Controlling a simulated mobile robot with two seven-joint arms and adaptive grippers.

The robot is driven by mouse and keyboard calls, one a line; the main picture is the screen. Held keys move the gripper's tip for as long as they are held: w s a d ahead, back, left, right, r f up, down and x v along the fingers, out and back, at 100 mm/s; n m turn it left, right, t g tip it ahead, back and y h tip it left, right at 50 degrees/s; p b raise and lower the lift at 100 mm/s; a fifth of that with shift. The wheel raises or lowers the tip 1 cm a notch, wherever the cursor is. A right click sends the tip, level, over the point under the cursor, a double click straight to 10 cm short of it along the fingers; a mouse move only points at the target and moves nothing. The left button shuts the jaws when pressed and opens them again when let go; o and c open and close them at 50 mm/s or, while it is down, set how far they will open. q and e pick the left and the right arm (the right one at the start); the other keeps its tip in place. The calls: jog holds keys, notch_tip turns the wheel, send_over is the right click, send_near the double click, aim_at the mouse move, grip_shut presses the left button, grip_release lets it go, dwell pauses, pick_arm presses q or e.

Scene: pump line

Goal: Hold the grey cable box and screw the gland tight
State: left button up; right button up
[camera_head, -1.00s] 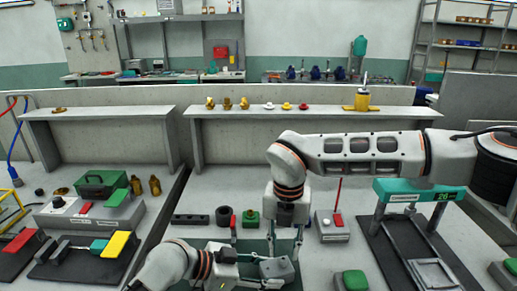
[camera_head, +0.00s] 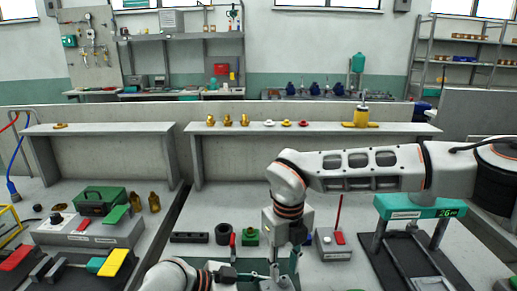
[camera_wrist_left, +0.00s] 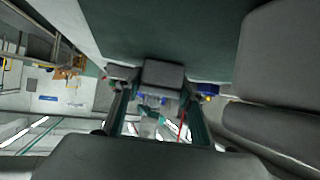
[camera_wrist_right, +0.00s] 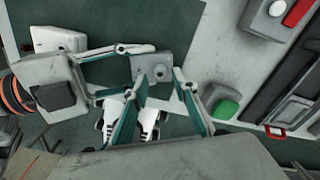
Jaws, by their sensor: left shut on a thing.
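The grey cable box (camera_wrist_right: 148,68) is in the right wrist view, with a round light grey gland (camera_wrist_right: 180,74) on its right part. My left gripper (camera_wrist_right: 122,74) comes from the left and is shut on the box. The box also shows between its fingers in the left wrist view (camera_wrist_left: 163,73). My right gripper (camera_wrist_right: 164,82) is open, its two teal fingers apart and their tips close to the gland. Whether they touch it I cannot tell. In the head view my right gripper (camera_head: 284,270) points down at the bottom edge, where the box is mostly cut off.
A green block (camera_head: 250,237) and a black ring (camera_head: 222,234) stand behind the grippers. A grey box with a red switch (camera_head: 333,243) and a green-topped frame (camera_head: 420,208) stand to the right. A green case (camera_head: 100,201) is at left. A raised shelf (camera_head: 310,129) runs behind.

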aim_at(284, 278)
jog(key=shift+f, duration=1.6)
grip_shut()
